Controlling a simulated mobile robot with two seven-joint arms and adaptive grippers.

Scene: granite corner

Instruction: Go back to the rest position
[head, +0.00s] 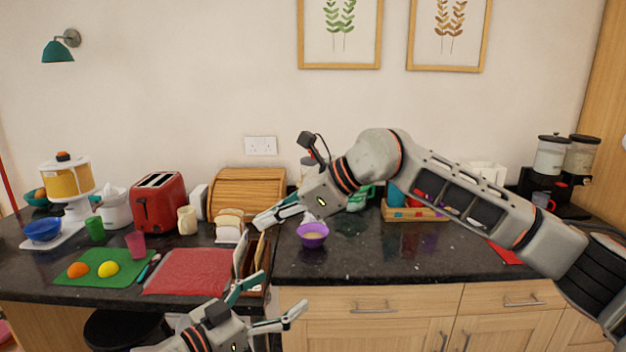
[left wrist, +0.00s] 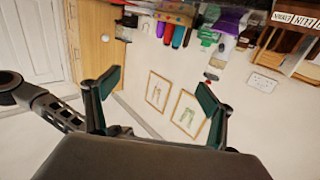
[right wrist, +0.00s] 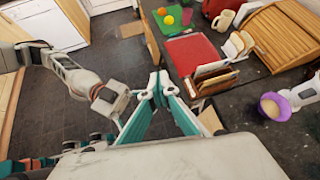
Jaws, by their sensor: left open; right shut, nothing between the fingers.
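My left gripper (head: 283,291) is low in the head view, in front of the counter's front edge. Its fingers are apart with nothing between them, as the left wrist view (left wrist: 156,92) also shows. My right arm reaches across the counter from the right. My right gripper (head: 260,222) points left, in line with the upright rack and left of the purple bowl (head: 313,240). Its fingers are together and empty in the right wrist view (right wrist: 158,82). My left arm also shows at the left of that view.
A red mat (head: 190,272), green board (head: 92,276), red toaster (head: 158,203) and bread slices (head: 229,228) are on the left counter. A wooden rack (head: 256,290) stands near the inner corner. A bread box (head: 248,190) is behind. Drawers (head: 380,300) front the right counter.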

